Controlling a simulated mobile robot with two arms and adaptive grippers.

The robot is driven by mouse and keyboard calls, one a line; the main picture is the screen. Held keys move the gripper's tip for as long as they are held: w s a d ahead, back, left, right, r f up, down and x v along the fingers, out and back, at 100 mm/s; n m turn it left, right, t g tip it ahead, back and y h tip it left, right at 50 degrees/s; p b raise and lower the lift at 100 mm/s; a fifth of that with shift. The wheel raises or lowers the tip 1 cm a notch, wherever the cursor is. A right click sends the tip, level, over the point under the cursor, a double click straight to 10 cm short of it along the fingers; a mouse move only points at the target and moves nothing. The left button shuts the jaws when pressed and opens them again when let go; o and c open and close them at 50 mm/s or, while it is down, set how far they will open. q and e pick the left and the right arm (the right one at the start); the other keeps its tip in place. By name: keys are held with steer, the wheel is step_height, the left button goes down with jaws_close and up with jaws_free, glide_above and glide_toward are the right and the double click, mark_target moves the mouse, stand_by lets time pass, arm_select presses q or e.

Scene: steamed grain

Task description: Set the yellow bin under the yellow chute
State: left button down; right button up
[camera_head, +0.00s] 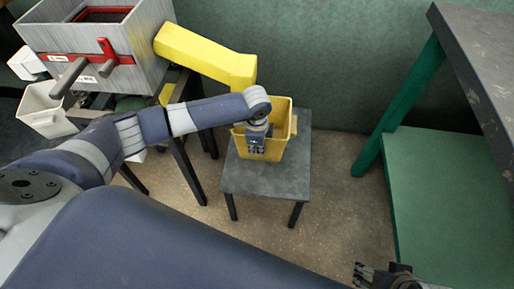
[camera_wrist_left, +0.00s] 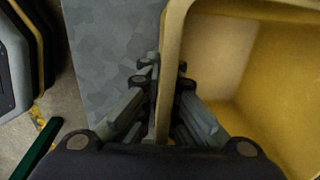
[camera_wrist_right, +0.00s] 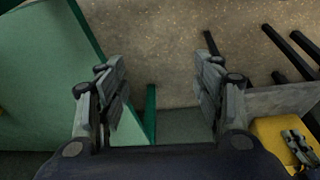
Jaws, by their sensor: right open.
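The yellow bin (camera_head: 289,133) stands upright on a small grey table (camera_head: 265,182). The yellow chute (camera_head: 205,54) slopes down to the right from the grey machine, and its lower end appears just above and behind the bin's back left side. I cannot tell whether that end is over the bin's opening. My left gripper (camera_head: 257,150) reaches down to the bin; in the left wrist view my left gripper (camera_wrist_left: 166,75) is shut on the wall of the bin (camera_wrist_left: 245,100), one finger on each side. My right gripper (camera_wrist_right: 160,75) is open and empty; it also shows at the head view's bottom edge (camera_head: 384,270).
The grey machine (camera_head: 75,45) with a red handle stands at the upper left. A white bin (camera_head: 45,110) is below it. A green bench (camera_head: 430,180) with a grey top stands at the right. Bare floor (camera_head: 335,215) lies between the table and the bench.

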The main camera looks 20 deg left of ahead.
arm_select(q)
steer(key=c, duration=1.8)
jaws_free()
steer(key=shift+r, duration=0.35)
step_height(320, 180, up, 11)
steer(key=s+p, duration=0.1)
steer(key=p, duration=0.2)
steer(key=shift+d+r, duration=0.15)
steer(key=shift+r, duration=0.05)
arm_select(e)
steer(key=s+x, duration=0.2)
steer(key=x, duration=0.9)
steer(key=shift+f+g, duration=0.4)
steer(key=shift+f, duration=0.05)
steer(key=shift+a, duration=0.1)
